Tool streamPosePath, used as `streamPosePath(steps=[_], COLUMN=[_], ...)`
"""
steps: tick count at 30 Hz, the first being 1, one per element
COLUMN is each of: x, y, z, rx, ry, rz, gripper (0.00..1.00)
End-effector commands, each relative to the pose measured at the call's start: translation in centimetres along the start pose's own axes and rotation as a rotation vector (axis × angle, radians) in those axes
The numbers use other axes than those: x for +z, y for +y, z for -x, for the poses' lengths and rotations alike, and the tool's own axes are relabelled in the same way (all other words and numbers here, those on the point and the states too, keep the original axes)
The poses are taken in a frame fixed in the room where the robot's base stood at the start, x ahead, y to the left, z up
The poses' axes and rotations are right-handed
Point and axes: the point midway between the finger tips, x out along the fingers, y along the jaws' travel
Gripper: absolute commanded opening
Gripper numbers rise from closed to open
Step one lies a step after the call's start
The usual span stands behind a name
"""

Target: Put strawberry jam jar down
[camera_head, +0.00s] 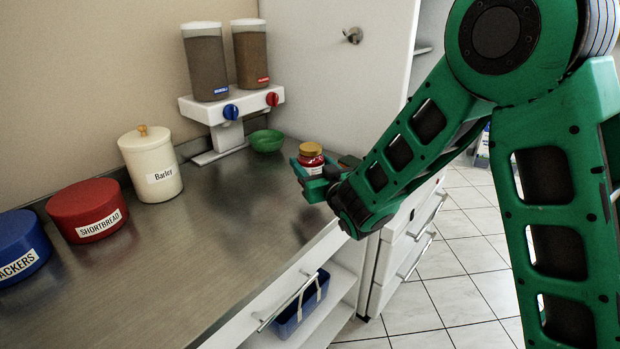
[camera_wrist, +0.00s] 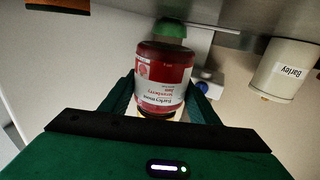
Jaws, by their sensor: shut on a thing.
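The strawberry jam jar (camera_head: 311,157) is red with a gold lid and a white label. My gripper (camera_head: 314,178) is shut on it at the right edge of the steel counter (camera_head: 190,240), near its far end. In the wrist view the jar (camera_wrist: 165,75) sits between the two green fingers (camera_wrist: 162,100), and its label is readable. The jar looks upright in the head view. I cannot tell whether its base touches the counter, as the gripper hides it.
A green bowl (camera_head: 267,140) stands just behind the jar, beside a two-canister dispenser (camera_head: 232,104). A cream Barley canister (camera_head: 151,165), a red Shortbread tin (camera_head: 88,211) and a blue Crackers tin (camera_head: 20,248) line the wall. The counter's middle is clear.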

Motion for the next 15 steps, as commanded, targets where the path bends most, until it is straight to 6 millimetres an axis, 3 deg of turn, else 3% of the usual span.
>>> streamPosePath(steps=[6, 11, 15], x=[1.2, 1.7, 3.1], y=[1.2, 1.4, 1.3], z=[-1.8, -2.0, -2.0], rx=[0.001, 0.0, -0.001], ry=[0.002, 0.001, -0.002], rz=[-0.001, 0.0, 0.0], gripper=[0.16, 0.16, 0.16])
